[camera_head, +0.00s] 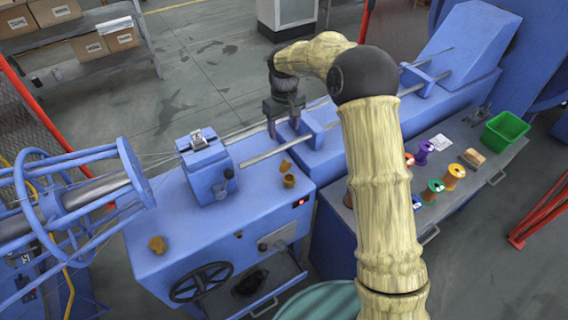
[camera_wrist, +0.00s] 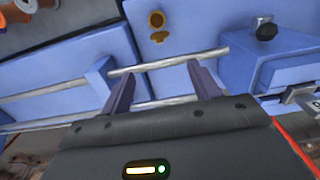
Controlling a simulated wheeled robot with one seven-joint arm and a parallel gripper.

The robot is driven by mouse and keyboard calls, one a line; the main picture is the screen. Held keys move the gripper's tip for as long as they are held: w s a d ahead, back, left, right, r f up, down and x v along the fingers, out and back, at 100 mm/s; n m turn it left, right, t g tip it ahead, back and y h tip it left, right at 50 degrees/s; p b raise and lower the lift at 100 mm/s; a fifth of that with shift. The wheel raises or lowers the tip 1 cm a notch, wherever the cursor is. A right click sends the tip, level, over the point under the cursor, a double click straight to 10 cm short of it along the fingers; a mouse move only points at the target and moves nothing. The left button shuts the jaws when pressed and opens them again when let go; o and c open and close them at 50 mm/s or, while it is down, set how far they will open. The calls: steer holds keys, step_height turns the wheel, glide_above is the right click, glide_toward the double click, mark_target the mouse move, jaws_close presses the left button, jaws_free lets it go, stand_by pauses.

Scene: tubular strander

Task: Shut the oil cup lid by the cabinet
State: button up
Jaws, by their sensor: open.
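A brass oil cup (camera_head: 289,181) stands on the blue machine top, on the side near the grey-topped cabinet (camera_head: 395,222). Its lid (camera_head: 286,165) is swung open beside the cup. The cup (camera_wrist: 156,19) and its open lid (camera_wrist: 159,37) also show near the top of the wrist view. My gripper (camera_head: 284,128) is open and empty, beyond the cup in the head view and apart from it, by the rods. In the wrist view my gripper (camera_wrist: 160,72) shows both fingers spread, with a rod crossing behind them.
Another brass cup (camera_head: 158,244) sits at the machine's left front; its lid state is unclear. A blue block (camera_head: 207,168) with a dark knob stands left of the open cup. Two metal rods run beside my gripper. Coloured spools and a green bin (camera_head: 504,131) stand on the cabinet.

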mark_target(284, 163)
stand_by(0.3)
step_height(284, 163, down, 17)
steer(key=p, duration=0.3)
steer(key=shift+f, duration=0.2)
stand_by(0.3)
steer(key=c, duration=1)
